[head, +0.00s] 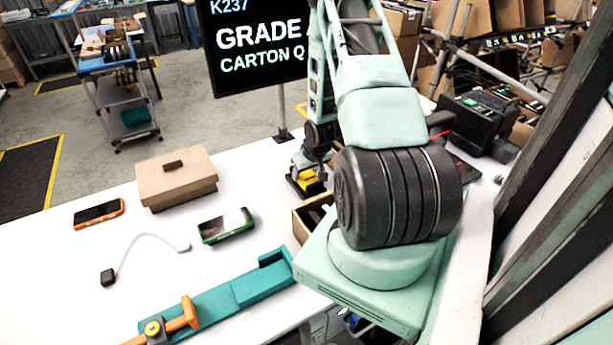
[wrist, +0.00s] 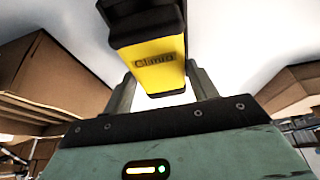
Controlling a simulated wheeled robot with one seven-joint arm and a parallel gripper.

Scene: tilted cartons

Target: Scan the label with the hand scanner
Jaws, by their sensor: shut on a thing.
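My gripper (wrist: 161,86) is shut on the hand scanner (wrist: 158,58), a yellow and black body with dark lettering, which sits between the two grey fingers in the wrist view. In the head view the yellow and black scanner (head: 309,180) shows small, just left of my arm, over the far part of the white table. I cannot tell whether it touches the table or a stand there. I cannot make out the label in either view.
On the white table (head: 60,290) are a closed brown carton (head: 178,180), an orange phone-like device (head: 98,213), a green-edged device (head: 227,226), a cable (head: 150,236) and a teal fixture with an orange clamp (head: 230,298). A monitor (head: 250,45) stands behind. A brown carton (wrist: 60,75) fills the wrist view's left.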

